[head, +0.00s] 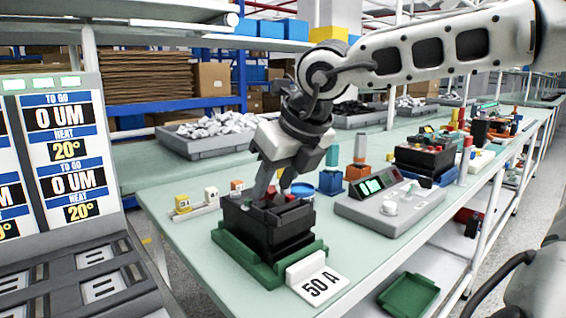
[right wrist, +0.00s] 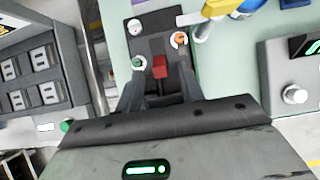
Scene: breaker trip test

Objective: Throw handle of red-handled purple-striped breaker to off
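A black breaker (head: 268,236) sits in a green cradle (head: 262,274) near the front edge of the table. Its red handle (right wrist: 159,67) shows in the right wrist view. No purple stripe can be made out. My right gripper (head: 275,190) is over the breaker, pointing down. In the right wrist view its two fingers (right wrist: 160,88) stand apart on either side of the red handle, with gaps visible beside it. The fingertips partly hide the breaker's top in the head view. My left gripper is not in view.
A grey test unit (head: 390,207) with a green display is to the right. Another black device (head: 425,160) stands farther back.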

